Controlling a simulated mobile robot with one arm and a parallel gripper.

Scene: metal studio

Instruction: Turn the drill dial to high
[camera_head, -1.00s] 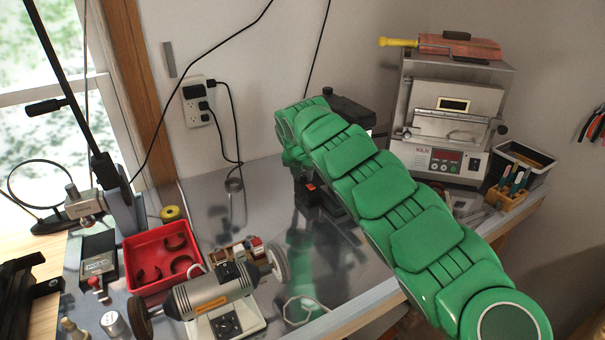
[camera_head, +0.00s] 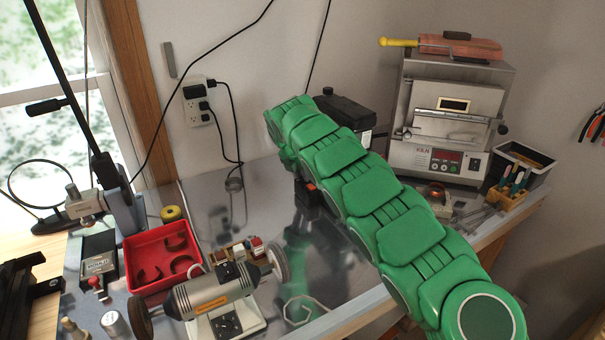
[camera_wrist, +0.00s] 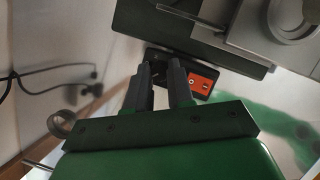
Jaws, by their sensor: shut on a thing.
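The drill (camera_head: 344,112), a dark machine on the metal bench near the back wall, is partly hidden by my green arm in the head view. In the wrist view its dark body (camera_wrist: 190,33) is at the top, with an orange panel (camera_wrist: 203,80) low on the unit beyond my fingers. My gripper (camera_wrist: 162,70) has its two dark fingers close together at this unit, just left of the orange panel. They are shut on the drill dial, which the fingers and shadow mostly hide. Its setting cannot be read. The gripper is hidden in the head view.
A kiln (camera_head: 443,120) stands at the back right beside a black bin (camera_head: 530,158). A bench grinder (camera_head: 215,298) and a red tray (camera_head: 160,280) are at the front left.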

